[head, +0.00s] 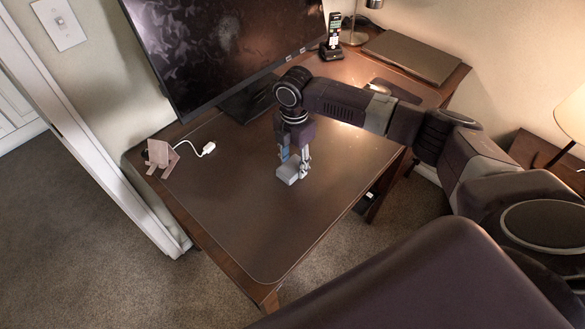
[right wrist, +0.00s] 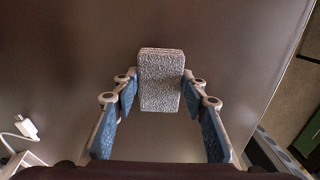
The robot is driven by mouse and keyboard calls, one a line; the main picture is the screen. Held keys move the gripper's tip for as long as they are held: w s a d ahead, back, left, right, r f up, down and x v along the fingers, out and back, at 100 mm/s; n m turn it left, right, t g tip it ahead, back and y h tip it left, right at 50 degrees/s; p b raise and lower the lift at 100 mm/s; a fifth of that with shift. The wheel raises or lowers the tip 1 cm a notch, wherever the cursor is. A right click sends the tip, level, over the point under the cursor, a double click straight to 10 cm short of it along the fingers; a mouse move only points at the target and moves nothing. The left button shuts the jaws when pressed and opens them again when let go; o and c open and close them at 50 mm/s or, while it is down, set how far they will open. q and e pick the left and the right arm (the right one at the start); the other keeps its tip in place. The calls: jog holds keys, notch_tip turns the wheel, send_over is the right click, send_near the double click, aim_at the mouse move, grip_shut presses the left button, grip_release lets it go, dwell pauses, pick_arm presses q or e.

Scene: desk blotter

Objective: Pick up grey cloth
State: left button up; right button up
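The grey cloth (head: 288,172) is a small, thick folded block with a rough weave, at the middle of the desk blotter. In the right wrist view the cloth (right wrist: 161,82) sits between the fingertips of my right gripper. My right gripper (head: 294,157) points down over the blotter, and its blue-padded fingers (right wrist: 160,92) meet the cloth's two sides. It looks shut on the cloth. I cannot tell whether the cloth rests on the blotter or is slightly above it. My left gripper is not in view.
The brown blotter (head: 235,205) is clear around the cloth. A monitor (head: 225,45) stands behind. A small stand (head: 162,157) and a white cable plug (head: 208,148) lie at the left. A closed laptop (head: 412,55) and a phone in its dock (head: 333,35) are at the back right.

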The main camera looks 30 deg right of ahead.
aim_at(294, 165)
jog(key=shift+c, duration=1.4)
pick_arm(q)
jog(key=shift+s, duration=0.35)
pick_arm(e)
jog(key=shift+r, duration=0.15)
jog(key=shift+c, duration=0.2)
jog(key=shift+r, duration=0.3)
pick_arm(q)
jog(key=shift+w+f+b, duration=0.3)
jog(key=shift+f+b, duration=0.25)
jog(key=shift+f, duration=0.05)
pick_arm(e)
notch_tip(294, 165, up, 19)
jog(key=shift+r, duration=0.1)
